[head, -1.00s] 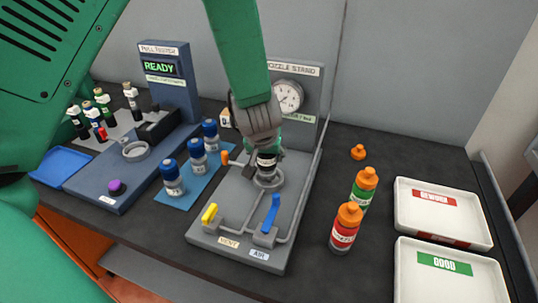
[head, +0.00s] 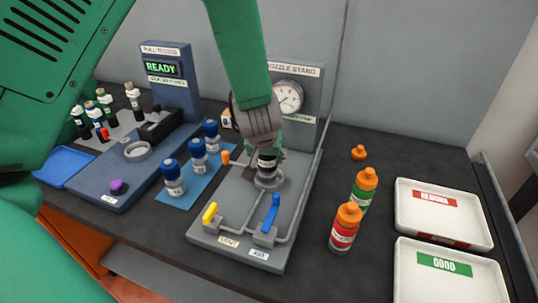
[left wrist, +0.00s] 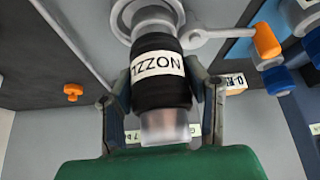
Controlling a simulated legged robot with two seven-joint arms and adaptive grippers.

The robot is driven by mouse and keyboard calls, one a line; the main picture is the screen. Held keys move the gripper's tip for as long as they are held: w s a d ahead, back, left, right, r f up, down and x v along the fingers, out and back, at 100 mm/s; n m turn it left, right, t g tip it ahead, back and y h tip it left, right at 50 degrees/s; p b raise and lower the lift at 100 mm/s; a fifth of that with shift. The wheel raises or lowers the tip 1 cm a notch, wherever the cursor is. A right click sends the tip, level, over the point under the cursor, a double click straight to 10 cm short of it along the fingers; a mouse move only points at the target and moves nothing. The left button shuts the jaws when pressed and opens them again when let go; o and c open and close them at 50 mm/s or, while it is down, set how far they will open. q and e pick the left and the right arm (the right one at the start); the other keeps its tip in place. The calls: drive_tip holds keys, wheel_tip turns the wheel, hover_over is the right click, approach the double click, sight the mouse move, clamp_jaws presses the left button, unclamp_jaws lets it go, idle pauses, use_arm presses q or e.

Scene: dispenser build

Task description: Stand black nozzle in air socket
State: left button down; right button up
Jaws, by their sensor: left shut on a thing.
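The black nozzle (head: 267,166) stands upright at the air socket (head: 268,181), a grey ring on the nozzle stand. My left gripper (head: 265,154) comes down from above and is shut on the black nozzle. In the left wrist view, the nozzle (left wrist: 160,92) shows a white label and a clear end, with one finger of my left gripper (left wrist: 162,84) on each side. My right gripper is not in view.
The nozzle stand (head: 228,226) carries a yellow lever (head: 210,212), a blue lever (head: 271,212) and an orange-tipped lever (head: 226,157). Blue-capped bottles (head: 173,178) stand left. A red bottle (head: 344,229), a green bottle (head: 363,190) and white trays (head: 402,225) stand right.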

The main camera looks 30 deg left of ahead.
use_arm(q)
drive_tip(key=shift+d+r, duration=0.1)
drive_tip(key=shift+d, duration=0.05)
idle(0.5)
drive_tip(key=shift+p, duration=0.3)
drive_tip(key=shift+f+b, duration=0.35)
drive_tip(key=shift+f, duration=0.2)
drive_tip(key=c, duration=1.3)
unclamp_jaws()
drive_tip(key=shift+o, duration=0.7)
drive_tip(key=shift+s, duration=0.1)
